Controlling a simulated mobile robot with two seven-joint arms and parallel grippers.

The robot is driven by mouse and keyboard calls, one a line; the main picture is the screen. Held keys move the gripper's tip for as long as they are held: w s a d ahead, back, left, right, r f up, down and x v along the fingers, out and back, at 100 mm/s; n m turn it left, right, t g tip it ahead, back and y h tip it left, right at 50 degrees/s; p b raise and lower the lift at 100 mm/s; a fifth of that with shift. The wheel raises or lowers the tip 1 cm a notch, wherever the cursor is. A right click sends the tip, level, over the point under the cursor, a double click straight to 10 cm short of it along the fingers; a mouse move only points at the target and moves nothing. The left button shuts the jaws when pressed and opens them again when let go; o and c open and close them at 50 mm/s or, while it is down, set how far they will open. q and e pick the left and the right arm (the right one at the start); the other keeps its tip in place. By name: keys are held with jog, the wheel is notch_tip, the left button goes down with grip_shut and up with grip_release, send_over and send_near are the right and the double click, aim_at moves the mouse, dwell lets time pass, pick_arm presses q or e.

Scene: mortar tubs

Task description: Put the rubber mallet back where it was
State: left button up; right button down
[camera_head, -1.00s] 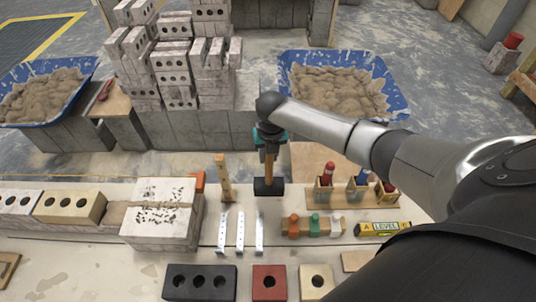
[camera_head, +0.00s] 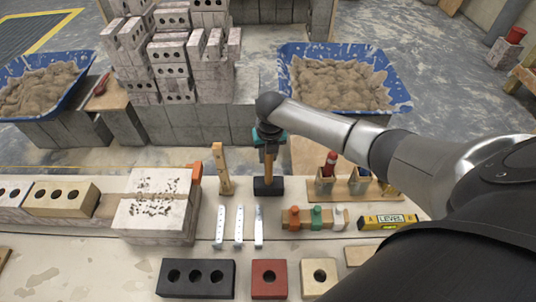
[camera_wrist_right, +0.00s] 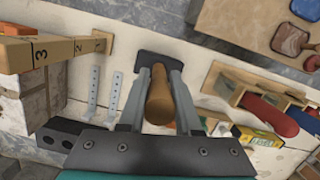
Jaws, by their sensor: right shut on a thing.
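The rubber mallet has a black block head (camera_head: 268,187) and a wooden handle, and it hangs or stands head down near the far edge of the pale work table (camera_head: 130,259). My right gripper (camera_head: 268,146) is shut on the upper part of the handle, from above. In the right wrist view the handle (camera_wrist_right: 158,98) lies between the two fingers of the gripper (camera_wrist_right: 154,95), with the black head (camera_wrist_right: 157,64) beyond. I cannot tell whether the head touches the table. My left gripper is not in view.
An upright wooden piece (camera_head: 221,170) stands close left of the mallet. Metal strips (camera_head: 239,226) lie in front. A wooden rack (camera_head: 338,190) with red-handled tools and a yellow level (camera_head: 388,222) are at right. A stacked block (camera_head: 155,205) is at left. Blue tubs (camera_head: 395,95) stand behind.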

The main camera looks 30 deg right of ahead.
jog(key=shift+f, duration=0.45)
dwell(0.5)
jog(key=c, duration=0.5)
grip_release()
jog(key=shift+s+f, duration=0.1)
